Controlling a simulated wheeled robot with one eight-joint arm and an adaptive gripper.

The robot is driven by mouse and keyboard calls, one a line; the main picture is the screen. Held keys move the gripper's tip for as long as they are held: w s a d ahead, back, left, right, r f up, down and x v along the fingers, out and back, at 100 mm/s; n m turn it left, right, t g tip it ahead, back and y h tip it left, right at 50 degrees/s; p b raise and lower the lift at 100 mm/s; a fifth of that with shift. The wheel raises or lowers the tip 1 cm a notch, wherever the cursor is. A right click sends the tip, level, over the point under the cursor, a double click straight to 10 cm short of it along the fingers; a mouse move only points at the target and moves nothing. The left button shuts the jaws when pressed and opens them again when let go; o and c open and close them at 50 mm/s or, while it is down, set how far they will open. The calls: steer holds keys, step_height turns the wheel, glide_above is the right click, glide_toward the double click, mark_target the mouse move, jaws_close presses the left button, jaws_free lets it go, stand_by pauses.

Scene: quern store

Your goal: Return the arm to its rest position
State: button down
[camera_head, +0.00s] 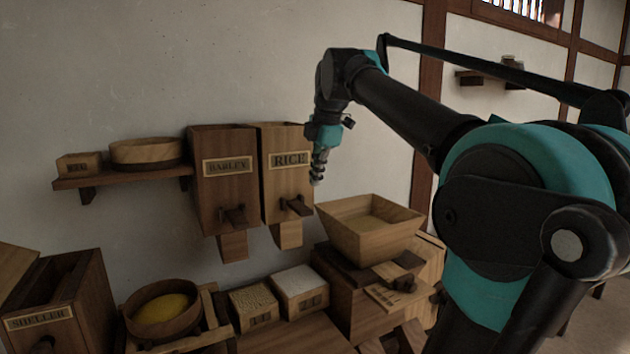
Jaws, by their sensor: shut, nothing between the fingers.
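My arm (415,112) reaches up from the right side and across to the middle of the view. Its end bends downward. My gripper (317,178) points down and is shut with nothing in it. In the picture it overlaps the right edge of the wooden bin labelled RICE (287,185) and sits above the wide hopper. I cannot tell how far in front of the wall it is. The lower arm and base joints fill the right side.
Left of the rice bin hangs a BARLEY bin (224,190). A wooden hopper (368,236) stands below right. A shelf (125,176), a SHELLER box (75,295), a round bowl (163,312) with yellow contents and two small filled boxes (254,306) are left and below. Wall above is clear.

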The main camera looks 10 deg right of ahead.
steer(key=s+d+f+m, duration=0.15)
steer(key=f+m, duration=0.35)
steer(key=f, duration=0.6)
steer(key=s+d+f+m, duration=0.15)
steer(key=f+m, duration=0.35)
steer(key=f, duration=0.7)
steer(key=s+d+f+m+h, duration=0.1)
steer(key=s+d+f+m, duration=0.1)
steer(key=s+f+m, duration=0.9)
steer(key=s+f, duration=0.4)
steer(key=f, duration=0.4)
steer(key=shift+s+f+m, duration=0.25)
steer(key=shift+f+m, duration=0.05)
steer(key=shift+a, duration=0.15)
